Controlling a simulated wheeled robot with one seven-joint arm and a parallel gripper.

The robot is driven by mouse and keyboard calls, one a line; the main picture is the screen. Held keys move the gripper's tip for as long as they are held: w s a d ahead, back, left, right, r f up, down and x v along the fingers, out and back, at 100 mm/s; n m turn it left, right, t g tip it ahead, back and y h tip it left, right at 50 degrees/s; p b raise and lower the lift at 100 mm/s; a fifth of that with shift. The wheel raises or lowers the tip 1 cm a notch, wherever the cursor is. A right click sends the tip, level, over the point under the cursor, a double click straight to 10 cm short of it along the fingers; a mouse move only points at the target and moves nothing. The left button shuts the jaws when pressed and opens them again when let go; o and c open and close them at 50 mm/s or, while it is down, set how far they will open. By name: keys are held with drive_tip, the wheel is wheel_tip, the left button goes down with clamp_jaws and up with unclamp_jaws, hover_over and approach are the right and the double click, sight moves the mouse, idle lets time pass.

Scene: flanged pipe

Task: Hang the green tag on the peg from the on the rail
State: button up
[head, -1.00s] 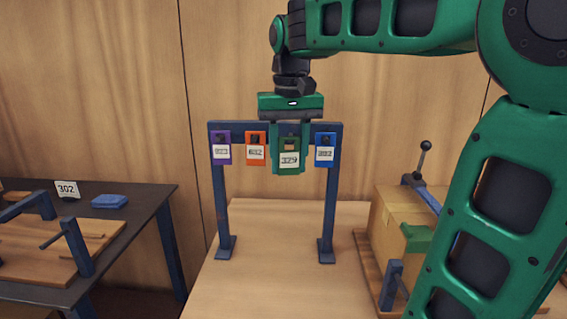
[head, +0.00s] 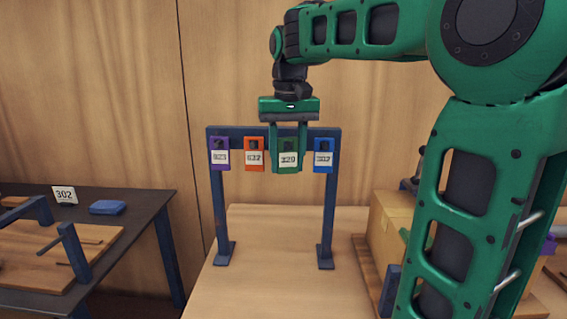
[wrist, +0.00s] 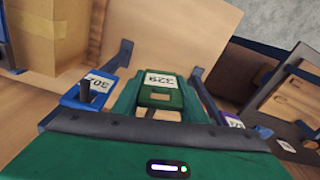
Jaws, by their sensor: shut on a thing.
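The green tag (head: 288,158), with a white label reading 329, is held upright between the fingers of my gripper (head: 289,164). It is in front of the dark blue rail (head: 230,132), in the gap between the orange tag (head: 254,158) and the blue tag (head: 323,159). The wrist view also shows the green tag (wrist: 161,92) between the fingers, with wood colour showing through its hole. The peg behind the green tag is hidden by the tag and gripper. I cannot tell whether the tag touches the rail.
A purple tag (head: 220,154) hangs at the rail's left end. The rail stands on two posts on a light wooden table (head: 275,285). A cardboard box (head: 387,225) is at the right. A dark table (head: 135,215) with a blue block (head: 107,207) is at the left.

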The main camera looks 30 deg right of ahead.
drive_tip(key=shift+w+d+f, duration=0.15)
drive_tip(key=shift+w+d, duration=0.45)
drive_tip(key=shift+w, duration=0.3)
drive_tip(key=shift+w+d+f, duration=0.15)
drive_tip(key=shift+w+d, duration=0.45)
drive_tip(key=shift+w, duration=0.25)
drive_tip(key=o, duration=1.2)
drive_tip(key=shift+f, duration=0.2)
drive_tip(key=shift+s+a+f, duration=0.2)
drive_tip(key=shift+s+f, duration=0.05)
drive_tip(key=shift+f, duration=0.45)
drive_tip(key=shift+s+a+f, duration=0.15)
drive_tip(key=shift+s+f, duration=0.1)
drive_tip(key=shift+f, duration=0.4)
drive_tip(key=shift+s, duration=0.1)
